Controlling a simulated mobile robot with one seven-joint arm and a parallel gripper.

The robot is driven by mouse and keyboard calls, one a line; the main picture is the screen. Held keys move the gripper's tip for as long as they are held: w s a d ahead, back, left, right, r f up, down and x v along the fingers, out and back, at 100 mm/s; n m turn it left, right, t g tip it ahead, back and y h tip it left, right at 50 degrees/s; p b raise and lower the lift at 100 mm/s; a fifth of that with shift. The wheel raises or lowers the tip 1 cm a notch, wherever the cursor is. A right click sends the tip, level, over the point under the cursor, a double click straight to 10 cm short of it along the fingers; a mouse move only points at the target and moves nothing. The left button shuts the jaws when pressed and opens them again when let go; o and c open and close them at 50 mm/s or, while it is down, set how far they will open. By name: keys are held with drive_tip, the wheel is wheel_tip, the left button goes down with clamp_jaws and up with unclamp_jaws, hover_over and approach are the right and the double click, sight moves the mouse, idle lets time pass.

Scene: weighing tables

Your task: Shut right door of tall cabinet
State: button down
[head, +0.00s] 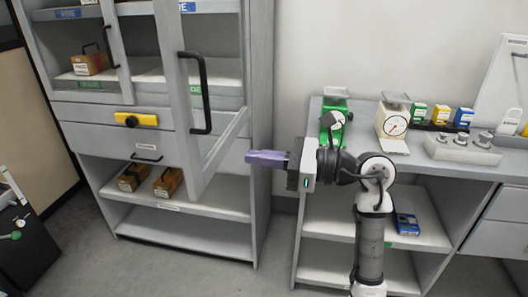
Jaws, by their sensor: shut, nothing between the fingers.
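The tall cabinet (262,120) stands at the left of the head view. Its right door (176,110), a grey frame with a clear pane and a black bar handle (203,95), stands open, swung out toward me. Its free edge is to the left and its lower rail runs back to the right. The left door (117,60) also shows at the upper left, with a black handle. My gripper (249,157) has purple fingers, shut and empty, pointing left. In the picture its tips are just right of the door's lower right corner; I cannot tell whether they touch.
A bench (443,167) on the right carries a green scale (337,112), a white dial scale (393,124), small coloured boxes and a tray of weights (462,149). Wooden boxes (168,182) sit on the cabinet's lower shelf. A black bin (27,237) stands at the lower left. Floor in front is clear.

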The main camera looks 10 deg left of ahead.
sight(195, 150)
drive_tip(key=a+p, duration=0.2)
drive_tip(key=a, duration=0.2)
drive_tip(key=a+p, duration=0.1)
drive_tip(key=a, duration=0.4)
drive_tip(key=shift+w+a+r+p, duration=0.15)
drive_tip(key=shift+w+r+p, duration=0.05)
drive_tip(key=shift+p, duration=0.15)
drive_tip(key=shift+a+f, duration=0.15)
drive_tip(key=shift+a, duration=0.25)
